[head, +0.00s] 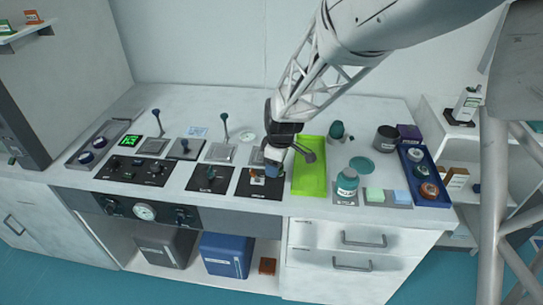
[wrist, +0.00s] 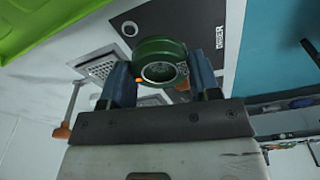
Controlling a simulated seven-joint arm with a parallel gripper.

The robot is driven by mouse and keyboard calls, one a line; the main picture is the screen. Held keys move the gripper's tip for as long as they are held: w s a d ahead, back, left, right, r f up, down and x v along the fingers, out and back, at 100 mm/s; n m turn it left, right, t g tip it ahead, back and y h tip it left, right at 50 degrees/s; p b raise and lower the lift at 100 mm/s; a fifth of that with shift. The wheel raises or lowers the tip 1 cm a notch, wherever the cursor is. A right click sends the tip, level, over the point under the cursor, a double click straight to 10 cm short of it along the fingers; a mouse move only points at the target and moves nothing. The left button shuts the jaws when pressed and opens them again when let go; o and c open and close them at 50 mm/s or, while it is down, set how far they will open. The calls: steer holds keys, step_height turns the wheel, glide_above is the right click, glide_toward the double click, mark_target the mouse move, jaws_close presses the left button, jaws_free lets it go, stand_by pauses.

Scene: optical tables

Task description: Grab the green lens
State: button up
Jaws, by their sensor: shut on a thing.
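The green lens (wrist: 158,47) is a round, dark green ring with a glassy centre, held between the two blue fingers of my gripper (wrist: 161,72) in the wrist view. The fingers touch it from both sides. In the head view my gripper (head: 272,168) is low over a black panel (head: 262,189) near the counter's front edge, just left of the bright green tray. The lens is hidden or too small to make out there. The wrist view also shows the black labelled panel (wrist: 201,24) beyond the lens; I cannot tell the gap between them.
A bright green tray (head: 306,181) lies just right of my gripper. Further right are a teal jar (head: 347,182), a dark cup (head: 386,138) and a blue tray (head: 433,197) of round items. Upright levers (head: 225,128) and control panels (head: 133,170) stand to the left.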

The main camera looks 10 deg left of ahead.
steer(key=shift+s+d+r, duration=0.1)
steer(key=shift+s+d, duration=0.25)
steer(key=shift+s, duration=0.45)
steer(key=shift+s+d+r, duration=0.1)
steer(key=shift+s+d, duration=0.2)
steer(key=shift+s, duration=0.5)
steer(key=shift+d, duration=0.15)
